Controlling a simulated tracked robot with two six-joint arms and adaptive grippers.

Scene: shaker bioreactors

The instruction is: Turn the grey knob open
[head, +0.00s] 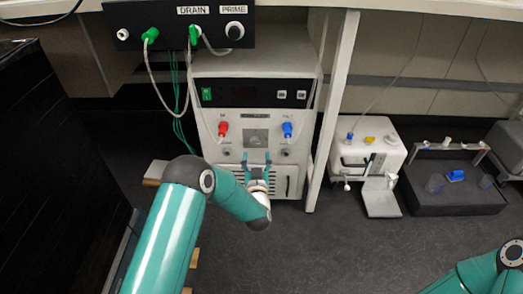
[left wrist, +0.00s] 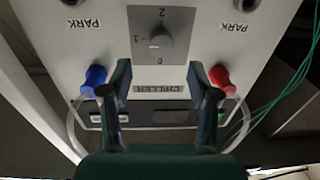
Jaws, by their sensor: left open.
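The grey knob (left wrist: 160,46) sits on a grey square plate with a 0, 1, 2 scale in the left wrist view. Its exact pointer direction is hard to read. In the head view the plate (head: 256,138) is on the front of the white chiller (head: 255,64), and the knob is too small to make out. My left gripper (head: 256,159) is open and empty just in front of the chiller, below the plate. In the left wrist view its fingers (left wrist: 160,78) are spread apart, with the knob beyond their tips, untouched. My right gripper is outside the view.
A red fitting (head: 222,128) and a blue fitting (head: 287,129) flank the plate. A control box (head: 180,27) with green plugs and hanging tubes is above. A table leg (head: 333,105) stands close right. A white device (head: 368,152) and a dark tray (head: 450,198) are farther right.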

